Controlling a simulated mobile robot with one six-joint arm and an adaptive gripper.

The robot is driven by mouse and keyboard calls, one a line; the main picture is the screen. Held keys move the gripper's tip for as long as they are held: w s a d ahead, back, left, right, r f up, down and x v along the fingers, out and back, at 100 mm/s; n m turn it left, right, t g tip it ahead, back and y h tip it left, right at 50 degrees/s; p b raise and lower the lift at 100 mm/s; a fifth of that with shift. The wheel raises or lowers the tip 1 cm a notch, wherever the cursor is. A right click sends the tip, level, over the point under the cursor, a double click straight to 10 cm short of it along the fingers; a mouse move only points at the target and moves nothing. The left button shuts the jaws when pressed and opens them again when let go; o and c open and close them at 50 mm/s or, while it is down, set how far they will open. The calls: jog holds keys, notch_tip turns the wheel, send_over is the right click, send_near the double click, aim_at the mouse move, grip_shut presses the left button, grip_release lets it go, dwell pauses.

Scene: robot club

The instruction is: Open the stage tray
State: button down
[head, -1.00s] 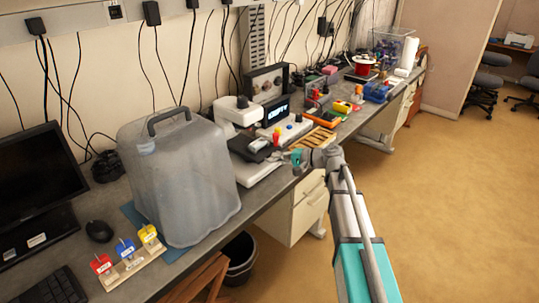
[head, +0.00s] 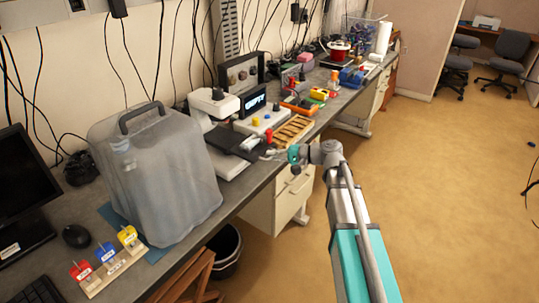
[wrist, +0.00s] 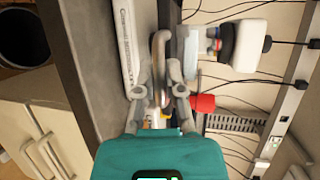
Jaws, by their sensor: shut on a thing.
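The stage tray (head: 238,142) is a dark, flat piece on the white instrument (head: 233,166) on the bench. In the wrist view, a curved metal handle (wrist: 158,48) stands between the two fingers of my gripper (wrist: 160,92). My gripper is shut on this handle. In the head view my gripper (head: 276,154) is at the tray's right end, beside the bench's front edge. The fingers are small there and partly hidden by the wrist. The white instrument's base also shows in the wrist view (wrist: 126,45).
A wooden rack (head: 292,131) and a white control box with a red knob (head: 268,128) stand just beyond my gripper. A black bucket (head: 222,250) is under the bench. The floor to the right is open.

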jog(key=shift+w, duration=0.1)
jog(key=c, duration=0.7)
grip_release()
jog(key=shift+a, duration=0.1)
jog(key=s+d+f+n+g+h+p, duration=0.1)
jog(key=s+d+f+h, duration=0.2)
jog(key=s+d+h, duration=0.2)
jog(key=s+d+f+n+g+h+p, duration=0.1)
jog(key=s+d+f+h+p, duration=0.1)
jog(key=s+d+h, duration=0.3)
jog(key=s+d+f+n+g+h+p, duration=0.1)
jog(key=s+d+f+h, duration=0.3)
jog(key=s+d, duration=0.4)
jog(key=shift+s+d+f+h+p, duration=0.2)
jog(key=shift+s+d+h+p, duration=0.15)
jog(key=shift+d+h+p, duration=0.25)
jog(key=shift+a, duration=0.15)
